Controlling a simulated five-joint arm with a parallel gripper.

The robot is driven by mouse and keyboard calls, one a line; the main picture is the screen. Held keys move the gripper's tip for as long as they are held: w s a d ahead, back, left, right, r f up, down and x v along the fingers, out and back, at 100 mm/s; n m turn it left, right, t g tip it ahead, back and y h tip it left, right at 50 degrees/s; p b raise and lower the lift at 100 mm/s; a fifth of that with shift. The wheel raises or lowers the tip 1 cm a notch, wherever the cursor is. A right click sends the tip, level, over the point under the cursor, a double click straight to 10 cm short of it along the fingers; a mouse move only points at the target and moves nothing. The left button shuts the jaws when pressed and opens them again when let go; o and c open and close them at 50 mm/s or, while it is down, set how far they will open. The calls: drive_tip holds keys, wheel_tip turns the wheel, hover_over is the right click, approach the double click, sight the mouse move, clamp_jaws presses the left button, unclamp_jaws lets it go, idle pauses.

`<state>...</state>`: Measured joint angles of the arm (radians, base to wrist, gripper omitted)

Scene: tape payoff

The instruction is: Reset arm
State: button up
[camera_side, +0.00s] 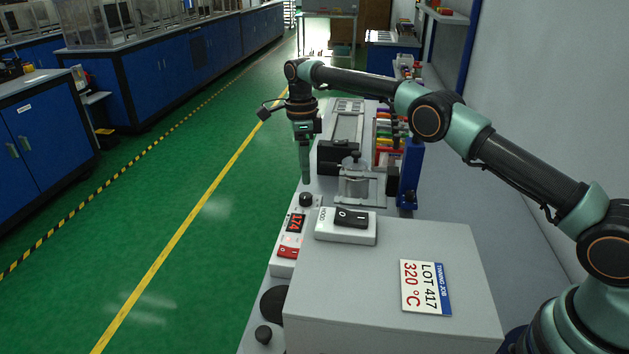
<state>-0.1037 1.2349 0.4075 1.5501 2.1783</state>
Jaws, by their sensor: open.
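My gripper (306,176) hangs from my dark and green arm and points straight down. It is open and holds nothing that I can see. Its fingers line up in this view, so the gap between them does not show. It is over the left edge of the grey bench machine (347,128), beside a black block (337,157) and above a black knob (306,199). I cannot tell its exact height.
A control strip with a red display (295,223) and red switch (288,252) stands below. Green floor (205,215) lies open at left.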

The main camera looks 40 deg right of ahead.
drive_tip(key=shift+r, duration=0.2)
drive_tip(key=s+d+r+n+t, duration=0.2)
drive_tip(key=s+r+n, duration=0.35)
drive_tip(key=r, duration=0.35)
drive_tip(key=s+d+r+n+t, duration=0.1)
drive_tip(key=s+d+r+n, duration=0.1)
drive_tip(key=s+r+n, duration=0.5)
drive_tip(key=s+d+f+n+t, duration=0.2)
drive_tip(key=s+n, duration=0.9)
drive_tip(key=s, duration=0.6)
drive_tip(key=shift+f+t, duration=0.5)
drive_tip(key=shift+t, duration=0.1)
